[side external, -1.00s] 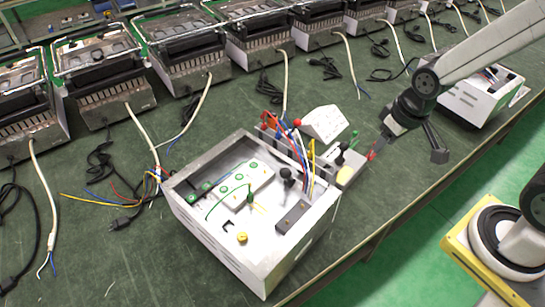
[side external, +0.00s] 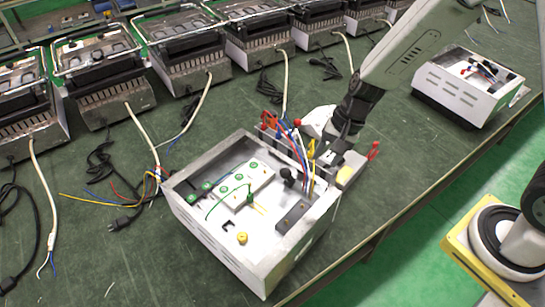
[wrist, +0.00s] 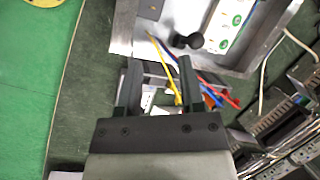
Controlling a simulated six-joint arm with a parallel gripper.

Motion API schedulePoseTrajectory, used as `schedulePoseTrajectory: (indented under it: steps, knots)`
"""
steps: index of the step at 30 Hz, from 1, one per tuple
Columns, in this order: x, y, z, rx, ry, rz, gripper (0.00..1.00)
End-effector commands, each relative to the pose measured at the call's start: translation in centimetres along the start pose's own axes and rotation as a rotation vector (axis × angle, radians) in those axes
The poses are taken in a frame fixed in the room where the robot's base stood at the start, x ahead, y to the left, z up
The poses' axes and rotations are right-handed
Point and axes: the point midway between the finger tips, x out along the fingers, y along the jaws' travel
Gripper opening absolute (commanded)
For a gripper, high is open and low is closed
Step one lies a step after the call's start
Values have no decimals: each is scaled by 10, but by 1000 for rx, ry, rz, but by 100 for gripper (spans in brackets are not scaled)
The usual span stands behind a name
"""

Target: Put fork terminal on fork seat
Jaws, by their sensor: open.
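My gripper (side external: 335,152) is open at the right rear edge of the open metal box (side external: 185,207), beside a bundle of coloured wires. In the wrist view its two fingers (wrist: 159,80) are spread, with wires and small parts showing between and beyond them. A yellow wire (wrist: 163,62) runs through the gap. I cannot tell which small part is the fork terminal; part of that area is hidden by my gripper. A white block with green-ringed terminals (side external: 233,197) lies inside the box. Which spot is the fork seat is unclear.
A black knob (side external: 289,174) and a dark rectangular part (side external: 292,215) sit inside the box. A red upright part (side external: 373,150) stands right of my gripper. Several appliances line the back. The green bench is clear to the right, before another white box (side external: 460,85).

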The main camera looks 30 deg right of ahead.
Motion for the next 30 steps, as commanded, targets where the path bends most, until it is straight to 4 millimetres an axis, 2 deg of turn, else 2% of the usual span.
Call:
schedulePoseTrajectory:
  steps: [1, 9, 18, 24, 30]
  knots:
    - [11, -8, 0, 67, -27, -14, 49]
    - [59, -50, -3, 437, -157, -109, 49]
    - [113, -90, -11, 831, -296, -210, 49]
    - [135, -104, -17, 992, -351, -256, 49]
    - [141, -109, -19, 1041, -369, -272, 49]
